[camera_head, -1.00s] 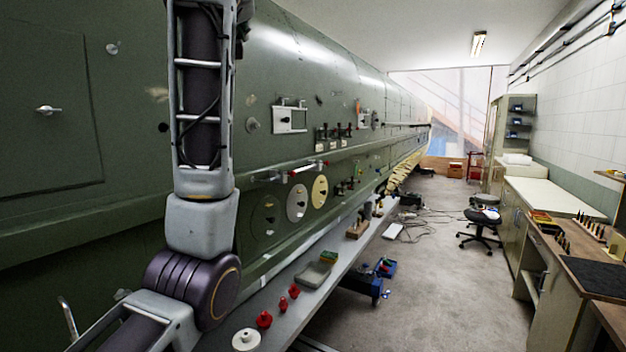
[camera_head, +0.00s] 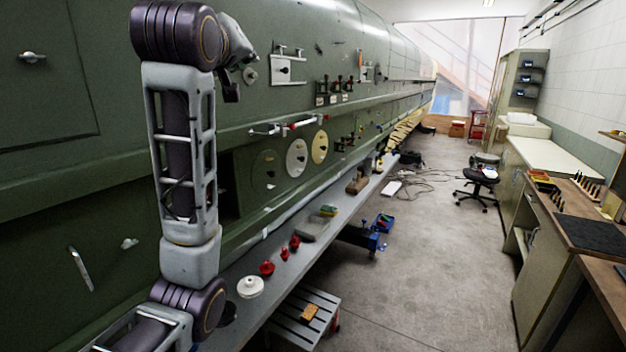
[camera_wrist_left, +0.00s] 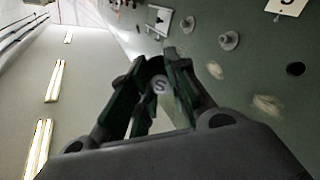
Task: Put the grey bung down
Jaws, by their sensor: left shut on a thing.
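In the head view my left gripper (camera_head: 231,92) hangs in front of the green fuselage (camera_head: 300,30), above the shelf (camera_head: 240,325). The bung cannot be made out there. My right gripper is not in view.
On the shelf stand a white flanged piece (camera_head: 250,287), red knobbed pieces (camera_head: 267,268), a grey tray (camera_head: 311,229) and a wooden block (camera_head: 357,184). A step stool (camera_head: 303,322) is below.

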